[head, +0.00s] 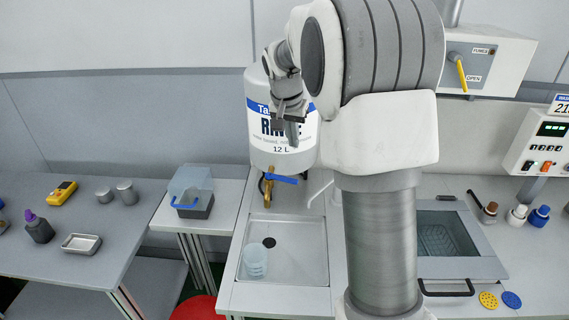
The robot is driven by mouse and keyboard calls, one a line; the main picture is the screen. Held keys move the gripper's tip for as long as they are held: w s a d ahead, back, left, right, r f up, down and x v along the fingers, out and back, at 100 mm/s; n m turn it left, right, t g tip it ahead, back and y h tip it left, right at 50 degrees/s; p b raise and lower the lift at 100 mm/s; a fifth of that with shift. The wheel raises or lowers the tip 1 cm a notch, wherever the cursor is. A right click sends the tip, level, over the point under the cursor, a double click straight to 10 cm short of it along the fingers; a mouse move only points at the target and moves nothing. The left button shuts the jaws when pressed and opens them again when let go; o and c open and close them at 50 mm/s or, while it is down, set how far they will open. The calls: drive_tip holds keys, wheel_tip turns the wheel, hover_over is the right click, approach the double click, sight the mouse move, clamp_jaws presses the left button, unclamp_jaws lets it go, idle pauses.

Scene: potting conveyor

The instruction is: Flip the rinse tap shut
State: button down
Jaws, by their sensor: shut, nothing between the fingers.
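The rinse tap (267,184) is a brass spout with a blue lever (284,179). It sits at the bottom of the white rinse tank (278,158), above the sink. The lever lies about level, reaching to the right of the brass body. I cannot see water running from the spout. My gripper (293,140) is shut and empty. It points down in front of the tank's label, higher in the picture than the blue lever and apart from it. My arm hides the tank's upper right part.
The sink basin (307,249) holds stacked pale cups (255,261) at its left. A thin white pipe (320,193) stands right of the tap. A lidded box (192,190) is on the left stand. A wall box with a yellow lever (461,73) is at upper right.

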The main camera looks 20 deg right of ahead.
sight(281, 179)
drive_tip(key=shift+w, duration=0.15)
wheel_tip(281, 179, down, 10)
drive_tip(key=p, duration=0.1)
drive_tip(key=shift+s+a+r, duration=0.2)
drive_tip(key=shift+s+r, duration=0.05)
drive_tip(key=shift+s, duration=0.05)
idle(0.6)
